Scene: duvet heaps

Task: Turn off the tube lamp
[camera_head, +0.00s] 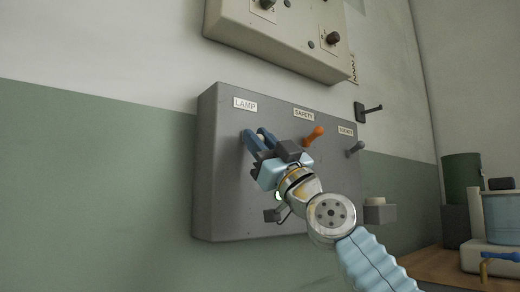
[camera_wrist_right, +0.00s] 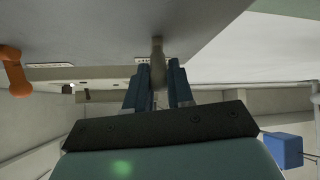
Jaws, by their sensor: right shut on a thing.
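A grey switch box (camera_head: 225,195) is fixed to the wall, with a label reading LAMP (camera_head: 245,104) at its upper left. My right gripper (camera_head: 259,138) is at the box just below this label. In the right wrist view its two blue fingers (camera_wrist_right: 157,88) are on either side of a pale grey lever (camera_wrist_right: 157,60), shut on it. The fingers mostly hide this lever in the head view. The tube lamp itself is not in view, nor is my left gripper.
An orange lever (camera_head: 313,136) under the SAFETY label and a grey lever (camera_head: 355,148) sit to the right on the same box. A beige panel with knobs (camera_head: 285,40) hangs above. A black hook (camera_head: 368,111) is on the wall. A wooden table (camera_head: 440,262) stands at lower right.

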